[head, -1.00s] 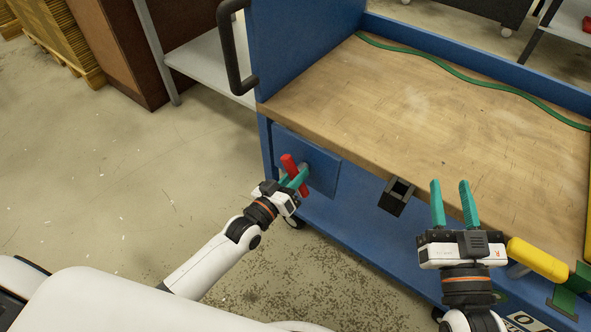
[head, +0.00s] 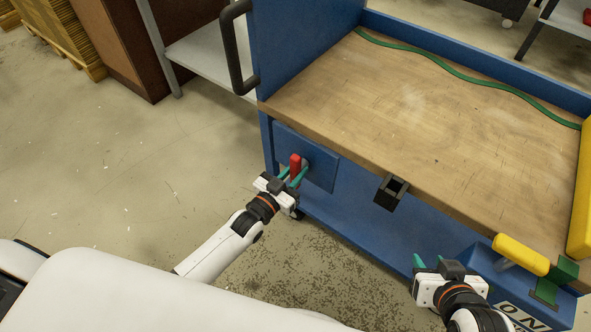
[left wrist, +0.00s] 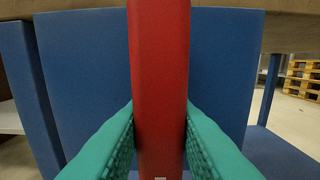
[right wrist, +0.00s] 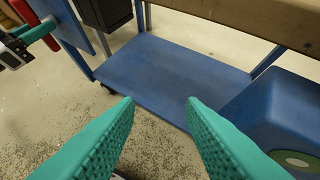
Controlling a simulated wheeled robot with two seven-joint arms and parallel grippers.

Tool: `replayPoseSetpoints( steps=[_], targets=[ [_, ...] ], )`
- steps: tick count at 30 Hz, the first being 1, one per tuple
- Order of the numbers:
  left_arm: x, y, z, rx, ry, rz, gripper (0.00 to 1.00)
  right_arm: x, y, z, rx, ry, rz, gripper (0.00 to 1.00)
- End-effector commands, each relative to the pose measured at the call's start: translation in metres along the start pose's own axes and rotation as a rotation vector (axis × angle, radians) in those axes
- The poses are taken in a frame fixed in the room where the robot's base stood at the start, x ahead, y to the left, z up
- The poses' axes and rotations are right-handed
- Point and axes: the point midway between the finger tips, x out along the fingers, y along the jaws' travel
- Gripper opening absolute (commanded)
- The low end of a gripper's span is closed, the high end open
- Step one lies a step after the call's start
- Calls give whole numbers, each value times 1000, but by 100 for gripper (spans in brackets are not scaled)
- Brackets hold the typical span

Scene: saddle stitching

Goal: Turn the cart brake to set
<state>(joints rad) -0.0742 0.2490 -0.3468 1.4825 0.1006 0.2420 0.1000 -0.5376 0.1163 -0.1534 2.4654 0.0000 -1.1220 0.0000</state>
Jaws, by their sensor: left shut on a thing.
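The cart brake is a red lever (head: 295,164) on a blue plate (head: 321,172) at the left end of the cart's front side. It stands about upright in the head view. My left gripper (head: 297,176) has its teal fingers on both sides of the lever and is shut on it. In the left wrist view the red lever (left wrist: 160,80) runs upright between the two fingers. My right gripper (head: 430,262) is open and empty in front of the cart's right part. Its fingers (right wrist: 160,105) are apart in the right wrist view, with the lower shelf beyond.
The cart's wooden top (head: 420,120) carries a green cord (head: 450,73). A black bracket (head: 391,192) hangs on its front edge. A yellow handle (head: 521,254) sits near my right gripper. A black push handle (head: 236,50) is at the left. The floor left of the cart is clear.

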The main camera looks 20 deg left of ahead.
Motion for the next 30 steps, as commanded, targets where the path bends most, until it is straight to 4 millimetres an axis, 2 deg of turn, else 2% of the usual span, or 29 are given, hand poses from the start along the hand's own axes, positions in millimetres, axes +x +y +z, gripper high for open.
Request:
replayPoseSetpoints(
  steps=[11, 12, 15, 26, 30],
  targets=[
    [-1, 0, -2, 9, 4, -1, 1, 0, 0, -1, 0, 6, -1, 36],
    [-1, 0, -2, 10, 3, -1, 30, 0, 0, -1, 0, 6, -1, 36],
    [0, 0, -1, 8, 3, -1, 45, 0, 0, -1, 0, 5, -1, 36],
    [-4, 0, 0, 6, 2, 0, 45, -1, 0, -1, 0, 12, -1, 36],
    [-19, 0, 1, 6, 3, -1, 45, -7, -3, -19, 2, 114, -6, 36]
  ],
)
